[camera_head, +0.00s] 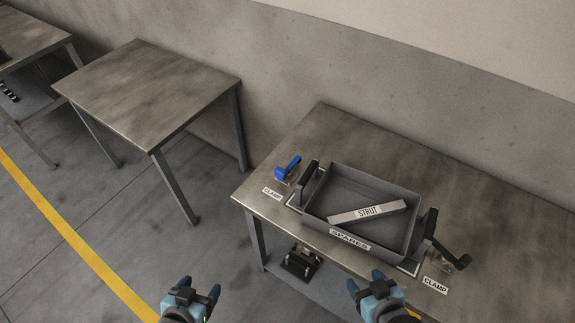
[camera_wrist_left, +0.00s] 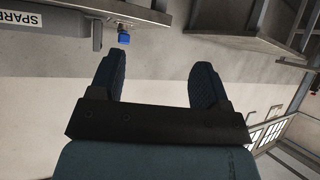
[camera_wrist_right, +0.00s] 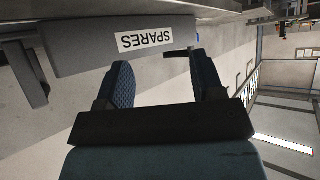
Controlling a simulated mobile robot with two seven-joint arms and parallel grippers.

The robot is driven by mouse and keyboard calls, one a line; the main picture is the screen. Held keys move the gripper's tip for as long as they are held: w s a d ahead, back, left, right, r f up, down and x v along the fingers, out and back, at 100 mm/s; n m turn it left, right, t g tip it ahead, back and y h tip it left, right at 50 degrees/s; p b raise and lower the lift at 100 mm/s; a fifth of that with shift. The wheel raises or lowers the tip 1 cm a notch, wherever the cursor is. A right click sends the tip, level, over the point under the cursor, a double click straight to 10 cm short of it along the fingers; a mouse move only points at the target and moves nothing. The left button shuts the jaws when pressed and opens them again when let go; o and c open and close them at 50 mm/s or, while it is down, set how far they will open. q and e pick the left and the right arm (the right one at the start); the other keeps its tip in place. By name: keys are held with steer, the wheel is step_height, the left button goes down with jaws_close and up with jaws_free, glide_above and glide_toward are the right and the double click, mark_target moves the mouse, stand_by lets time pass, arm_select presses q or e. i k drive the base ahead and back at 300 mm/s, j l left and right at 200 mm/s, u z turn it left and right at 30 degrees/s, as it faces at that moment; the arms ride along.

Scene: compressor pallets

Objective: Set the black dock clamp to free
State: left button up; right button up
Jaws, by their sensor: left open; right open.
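The black dock clamp (camera_head: 455,252) is at the right end of the grey SPARES tray (camera_head: 345,234) on the right table. Its black lever extends right and toward the front, by a CLAMP label (camera_head: 435,285). A blue clamp (camera_head: 288,167) is at the tray's left end; it shows in the left wrist view (camera_wrist_left: 124,38). My left gripper (camera_head: 199,288) is open and empty, left of the table front. My right gripper (camera_head: 365,281) is open and empty, in front of the tray and left of the black clamp, apart from it.
A strut (camera_head: 367,212) lies in the tray. The right table (camera_head: 330,128) has clear room behind the tray. A dark device (camera_head: 301,262) sits on its lower shelf. An empty table (camera_head: 150,90) stands to the left, and a yellow line (camera_head: 75,238) crosses the floor.

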mark_target(464, 261)
steer(key=z, duration=1.65)
